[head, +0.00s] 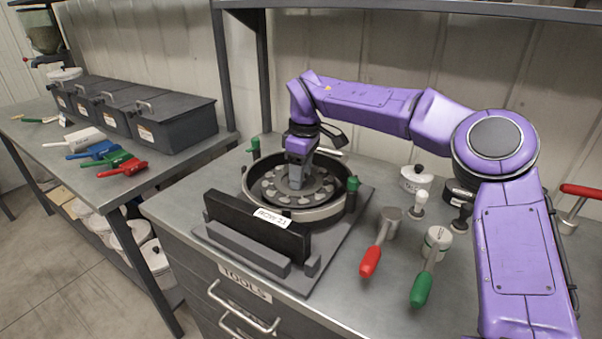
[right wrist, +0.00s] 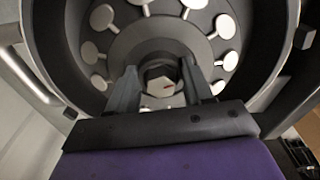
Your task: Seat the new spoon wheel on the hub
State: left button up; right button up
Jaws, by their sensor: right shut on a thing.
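The spoon wheel (head: 272,190) is a grey disc with several round pale spoons around it, and it lies inside the round dark housing (head: 318,213) with a light rim. It also shows in the right wrist view (right wrist: 203,55). My right gripper (head: 298,180) reaches down from above at the wheel's centre. In the right wrist view its two fingers (right wrist: 168,88) stand on either side of the central boss and are shut on the wheel. The hub is hidden, so I cannot tell whether the wheel rests fully on it. My left gripper is out of view.
A black plate labelled ROW 21 (head: 258,226) stands in front of the housing. Green knobs (head: 352,184) rise at its rim. A red-handled tool (head: 376,250) and a green-handled tool (head: 427,275) lie to the right. Grey bins (head: 160,118) stand on the left bench.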

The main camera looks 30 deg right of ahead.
dwell(0.5)
jog(key=shift+f+b, duration=0.2)
jog(key=shift+b, duration=0.2)
jog(key=shift+b, duration=0.3)
dwell(0.6)
jog(key=o, duration=1.2)
jog(key=shift+f, duration=0.1)
jog(key=shift+a, duration=0.1)
jog(key=c, duration=0.3)
jog(key=shift+c, duration=0.2)
